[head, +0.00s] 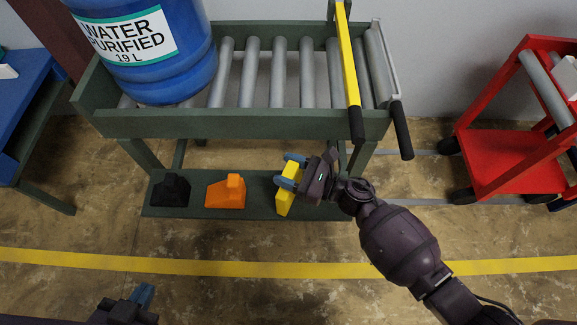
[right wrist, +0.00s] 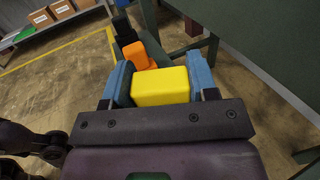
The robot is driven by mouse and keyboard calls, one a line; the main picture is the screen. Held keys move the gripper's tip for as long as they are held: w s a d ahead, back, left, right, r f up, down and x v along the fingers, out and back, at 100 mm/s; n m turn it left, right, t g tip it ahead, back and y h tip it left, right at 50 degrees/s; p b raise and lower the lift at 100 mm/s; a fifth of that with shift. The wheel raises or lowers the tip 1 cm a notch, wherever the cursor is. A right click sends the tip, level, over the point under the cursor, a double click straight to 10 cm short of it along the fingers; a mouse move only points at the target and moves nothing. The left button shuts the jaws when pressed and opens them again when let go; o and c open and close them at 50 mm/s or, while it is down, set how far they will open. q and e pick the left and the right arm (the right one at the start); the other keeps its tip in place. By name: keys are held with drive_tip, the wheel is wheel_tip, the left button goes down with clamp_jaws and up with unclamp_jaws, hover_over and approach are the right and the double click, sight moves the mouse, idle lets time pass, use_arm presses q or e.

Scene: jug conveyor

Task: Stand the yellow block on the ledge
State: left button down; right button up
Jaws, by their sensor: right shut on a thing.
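The yellow block (head: 286,200) is at the right end of the green ledge (head: 260,208), low under the roller conveyor. My right gripper (head: 290,171) is shut on it, and the right wrist view shows the block (right wrist: 161,86) between the two blue fingers of that gripper (right wrist: 160,82). I cannot tell whether the block rests on the ledge or is held just above it. An orange block (head: 226,192) and a black block (head: 171,190) stand on the ledge to its left. My left gripper (head: 140,298) is at the bottom left, partly cut off, away from the ledge.
The green conveyor (head: 250,125) with grey rollers stands above the ledge and carries a blue water jug (head: 160,75). A yellow bar with black handle (head: 349,70) crosses its right end. A red cart (head: 515,165) stands at right. The floor in front is clear.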

drive_tip(key=shift+r, duration=0.1)
drive_tip(key=shift+f, duration=0.25)
drive_tip(key=o, duration=0.9)
drive_tip(key=shift+f, duration=0.1)
drive_tip(key=o, duration=0.4)
drive_tip(key=shift+o, duration=0.2)
drive_tip(key=shift+r, duration=0.25)
drive_tip(key=shift+d+r, duration=0.1)
drive_tip(key=shift+d, duration=0.05)
drive_tip(key=v, duration=1.1)
drive_tip(key=shift+s+d+p, duration=0.2)
drive_tip(key=shift+d+p, duration=0.1)
drive_tip(key=shift+p, duration=0.1)
